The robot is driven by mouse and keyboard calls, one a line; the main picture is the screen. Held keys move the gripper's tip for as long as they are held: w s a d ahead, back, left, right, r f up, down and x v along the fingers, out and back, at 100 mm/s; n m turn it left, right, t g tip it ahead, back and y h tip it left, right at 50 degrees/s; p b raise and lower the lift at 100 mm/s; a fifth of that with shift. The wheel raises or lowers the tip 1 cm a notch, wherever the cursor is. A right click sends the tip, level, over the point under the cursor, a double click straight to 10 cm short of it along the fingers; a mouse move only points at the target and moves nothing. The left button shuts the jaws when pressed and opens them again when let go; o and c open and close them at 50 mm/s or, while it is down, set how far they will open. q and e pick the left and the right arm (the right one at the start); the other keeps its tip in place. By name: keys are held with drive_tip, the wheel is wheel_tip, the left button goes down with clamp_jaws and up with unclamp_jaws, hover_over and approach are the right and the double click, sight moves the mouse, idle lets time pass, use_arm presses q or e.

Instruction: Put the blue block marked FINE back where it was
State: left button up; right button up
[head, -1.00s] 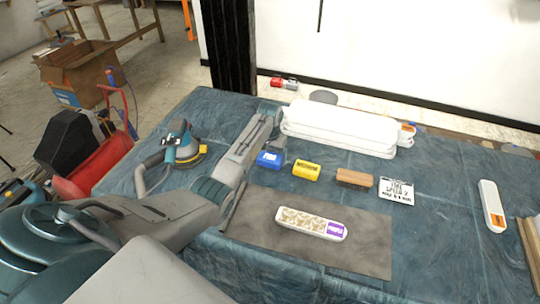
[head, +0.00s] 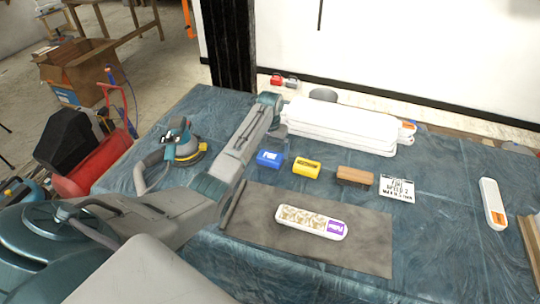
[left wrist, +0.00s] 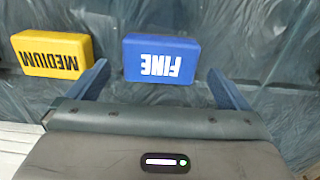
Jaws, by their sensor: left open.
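The blue block marked FINE (head: 269,159) lies on the blue-grey sheet at the left end of a row, behind the dark mat. In the left wrist view the FINE block (left wrist: 161,58) lies between the two fingertips as seen from the camera, with a gap on each side. My left gripper (left wrist: 158,68) is open and empty. In the head view the left gripper (head: 283,132) is partly hidden by its own wrist and sits just behind the block. My right gripper is not in view.
Right of it are a yellow block (head: 306,168), marked MEDIUM in the wrist view, a brown block (head: 354,176) and a printed card (head: 397,188). A patterned relief piece (head: 310,222) lies on the mat (head: 350,252). White mouldings (head: 340,122) are stacked behind; a sander (head: 183,145) stands left.

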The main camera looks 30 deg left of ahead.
sight(270, 156)
use_arm(q)
wheel_tip(270, 156, up, 9)
drive_tip(key=b, duration=0.1)
drive_tip(key=shift+f+b, duration=0.2)
drive_tip(key=shift+b, duration=0.15)
idle(0.8)
